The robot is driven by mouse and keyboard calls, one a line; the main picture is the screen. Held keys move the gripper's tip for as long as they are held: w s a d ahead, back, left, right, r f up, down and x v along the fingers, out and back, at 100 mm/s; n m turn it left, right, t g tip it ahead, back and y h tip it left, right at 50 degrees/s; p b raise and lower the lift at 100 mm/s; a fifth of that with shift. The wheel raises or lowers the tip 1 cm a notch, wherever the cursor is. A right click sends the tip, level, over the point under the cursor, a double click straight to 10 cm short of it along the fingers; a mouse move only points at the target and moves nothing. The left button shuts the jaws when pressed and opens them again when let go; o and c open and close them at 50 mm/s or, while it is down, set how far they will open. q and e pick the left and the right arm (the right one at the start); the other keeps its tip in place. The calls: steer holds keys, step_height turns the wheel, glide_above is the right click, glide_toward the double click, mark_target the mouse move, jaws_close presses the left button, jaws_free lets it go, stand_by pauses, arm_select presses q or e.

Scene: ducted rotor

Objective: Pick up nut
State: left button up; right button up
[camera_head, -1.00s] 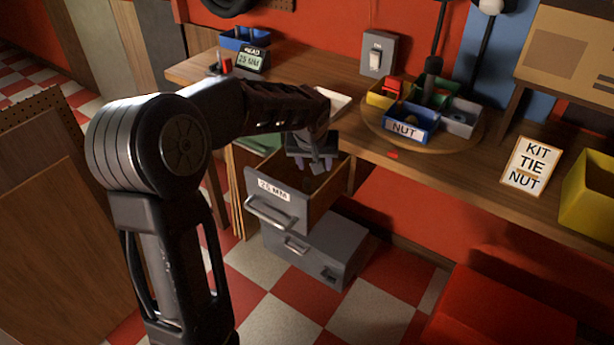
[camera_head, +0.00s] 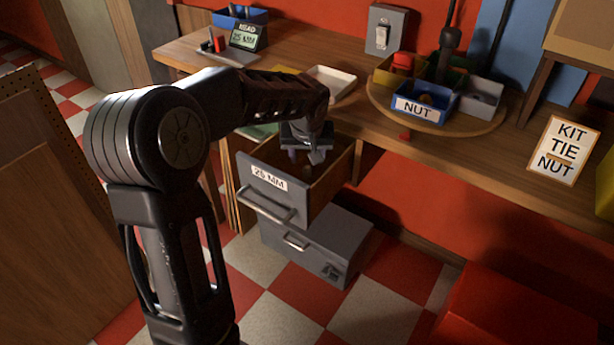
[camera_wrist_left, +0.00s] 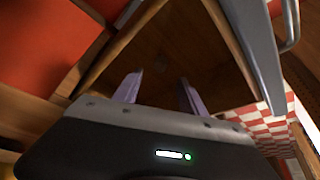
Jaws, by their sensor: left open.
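My left gripper (camera_head: 305,157) is open over the pulled-out drawer (camera_head: 268,193) marked 25 MM. Its two fingers point into the drawer and hold nothing that I can see. In the left wrist view the gripper (camera_wrist_left: 159,92) shows with its fingers apart, and the drawer's wooden inside (camera_wrist_left: 185,52) lies beyond them. I cannot make out a nut in the drawer; it is dark, and the gripper hides part of it. A blue bin (camera_head: 418,109) labelled NUT stands on the round wooden tray (camera_head: 470,129), with a small brownish thing in it. My right gripper is not in view.
A grey cabinet drawer (camera_head: 312,250) is below the open one. The workbench (camera_head: 180,52) holds a readout (camera_head: 247,37) showing 25 MM, a white tray (camera_head: 332,82), a switch box (camera_head: 384,28) and a sign (camera_head: 563,150) reading KIT TIE NUT. The drawer's walls surround the gripper closely.

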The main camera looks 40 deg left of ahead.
mark_target(307, 168)
arm_select(q)
steer(key=shift+x, duration=1.25)
steer(key=x, duration=0.5)
steer(key=shift+a+f, duration=0.1)
jaws_close()
stand_by(0.4)
